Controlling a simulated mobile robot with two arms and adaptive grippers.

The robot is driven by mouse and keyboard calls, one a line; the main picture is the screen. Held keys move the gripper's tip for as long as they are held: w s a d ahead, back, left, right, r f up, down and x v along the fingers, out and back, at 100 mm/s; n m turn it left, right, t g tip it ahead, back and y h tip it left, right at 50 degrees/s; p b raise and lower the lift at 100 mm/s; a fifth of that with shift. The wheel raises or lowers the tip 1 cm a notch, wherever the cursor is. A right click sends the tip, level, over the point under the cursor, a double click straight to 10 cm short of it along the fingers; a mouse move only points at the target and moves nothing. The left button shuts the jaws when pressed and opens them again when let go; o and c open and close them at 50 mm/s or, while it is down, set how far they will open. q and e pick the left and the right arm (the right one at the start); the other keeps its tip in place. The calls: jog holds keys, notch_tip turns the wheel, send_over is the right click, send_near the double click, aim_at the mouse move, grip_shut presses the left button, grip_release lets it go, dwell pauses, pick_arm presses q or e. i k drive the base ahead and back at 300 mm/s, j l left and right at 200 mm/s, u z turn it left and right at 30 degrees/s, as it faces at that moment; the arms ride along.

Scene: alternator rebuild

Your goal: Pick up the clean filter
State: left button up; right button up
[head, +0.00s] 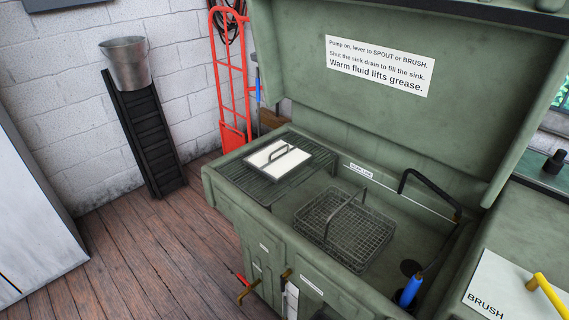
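A flat white square panel with a grey frame and a raised handle (277,156) lies on the slatted drainboard (249,182) at the left of the green parts washer. It may be the clean filter, but it bears no readable label. No other filter-like thing is clear in view. Neither of my grippers is in the head view, so I cannot see either one relative to the panel.
A wire basket with a handle (343,228) sits in the washer's sink. A black spout (428,190) and a blue-handled brush (410,290) are at its right. The raised lid (400,120) stands behind. A red hand truck (232,85) and a bucket (127,65) are at the left.

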aim_at(280, 159)
jog(key=i+j+z, duration=0.1)
jog(key=j+z, duration=0.65)
jog(key=z, duration=0.15)
jog(key=j+z, duration=0.35)
jog(key=z, duration=0.15)
jog(key=j+z, duration=0.35)
jog(key=j, duration=0.95)
